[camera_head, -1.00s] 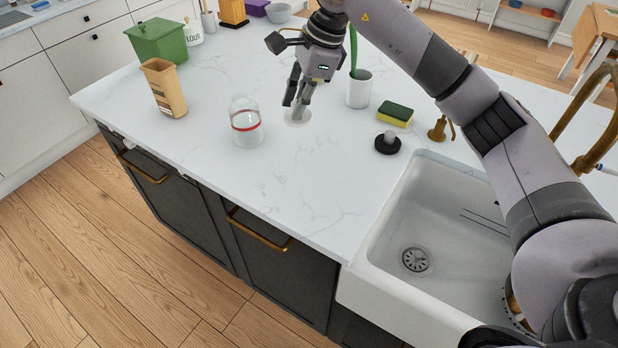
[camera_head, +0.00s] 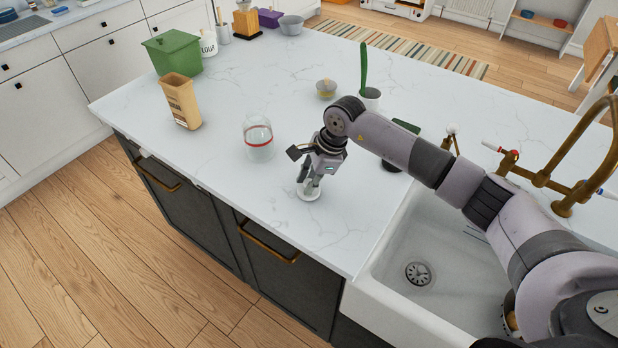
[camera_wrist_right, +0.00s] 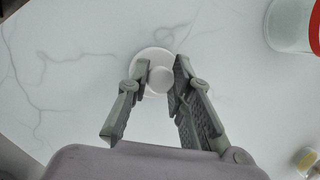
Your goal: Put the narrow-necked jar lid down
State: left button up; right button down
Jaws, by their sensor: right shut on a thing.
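The jar lid (camera_head: 303,196) is a small white disc with a round knob. My right gripper (camera_head: 310,186) points down and is shut on its knob. In the right wrist view the lid (camera_wrist_right: 151,56) shows between the fingertips (camera_wrist_right: 160,77). The lid is at or just above the white counter; I cannot tell whether it touches. A clear glass jar with a red ring (camera_head: 258,138) stands upright to the left and behind the gripper, apart from the lid. The jar also shows at the top right of the wrist view (camera_wrist_right: 291,24). My left gripper is not in view.
The counter (camera_head: 225,185) is clear around the lid. Its front edge lies below, and the sink (camera_head: 385,290) is to the right. A tan carton (camera_head: 181,101) and green bin (camera_head: 174,53) stand left.

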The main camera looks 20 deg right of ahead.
jog(key=shift+f, duration=0.25)
jog(key=c, duration=1.9)
grip_release()
jog(key=shift+b, duration=0.3)
jog(key=o, duration=0.5)
jog(key=shift+c, duration=0.2)
jog(key=shift+r+p, duration=0.3)
jog(key=shift+p, duration=0.05)
jog(key=b+v, duration=0.4)
jog(key=v, duration=0.7)
jog(key=shift+r, duration=0.4)
